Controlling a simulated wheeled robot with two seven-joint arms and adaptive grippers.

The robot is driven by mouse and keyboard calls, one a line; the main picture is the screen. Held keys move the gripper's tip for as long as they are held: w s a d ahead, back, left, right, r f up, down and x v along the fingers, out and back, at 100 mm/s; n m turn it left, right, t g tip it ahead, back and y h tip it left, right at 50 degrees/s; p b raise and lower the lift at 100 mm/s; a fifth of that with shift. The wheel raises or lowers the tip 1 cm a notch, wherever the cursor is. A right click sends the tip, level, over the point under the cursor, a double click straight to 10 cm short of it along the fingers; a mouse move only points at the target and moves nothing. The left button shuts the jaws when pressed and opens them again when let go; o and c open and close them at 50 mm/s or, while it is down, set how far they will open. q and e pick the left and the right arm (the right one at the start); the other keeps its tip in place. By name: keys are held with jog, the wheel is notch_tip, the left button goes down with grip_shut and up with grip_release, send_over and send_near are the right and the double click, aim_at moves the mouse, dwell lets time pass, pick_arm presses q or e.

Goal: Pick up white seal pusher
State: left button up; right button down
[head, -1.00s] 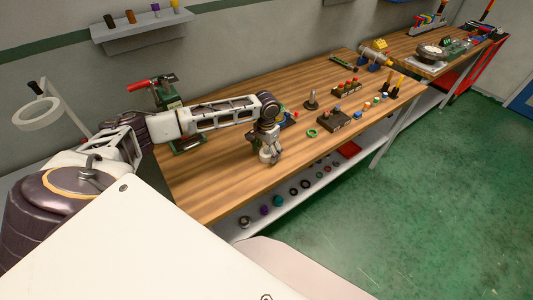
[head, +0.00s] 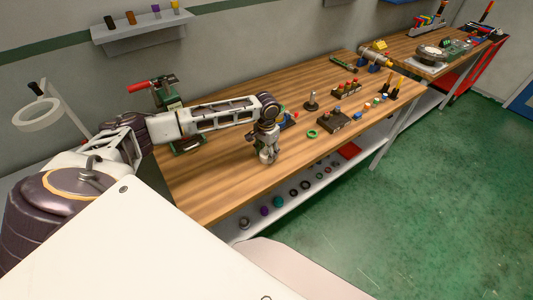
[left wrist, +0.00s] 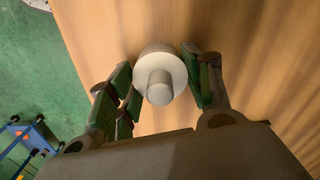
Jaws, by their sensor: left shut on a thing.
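The white seal pusher (left wrist: 160,78) is a round white piece with a wider disc and a narrower cylindrical stub. In the left wrist view it sits between the green-padded fingers of my left gripper (left wrist: 163,74). The gripper is shut on it. In the head view my left gripper (head: 268,157) points down over the near part of the wooden workbench (head: 215,195), with the pusher mostly hidden by the fingers. I cannot tell whether the pusher still touches the bench top. My right gripper is not in view.
A green ring (head: 312,134) and a dark block with coloured pieces (head: 333,121) lie to the right of the gripper. A green vise with a red handle (head: 168,98) stands at the bench's back left. The bench's front left is clear. A lower shelf holds several rings.

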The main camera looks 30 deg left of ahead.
aim_at(266, 148)
pick_arm(q)
jog(key=shift+r, duration=0.1)
jog(key=shift+r, duration=4.9)
jog(key=shift+s+a+r+p, duration=0.45)
jog(key=shift+s+p, duration=0.15)
jog(key=shift+p, duration=0.5)
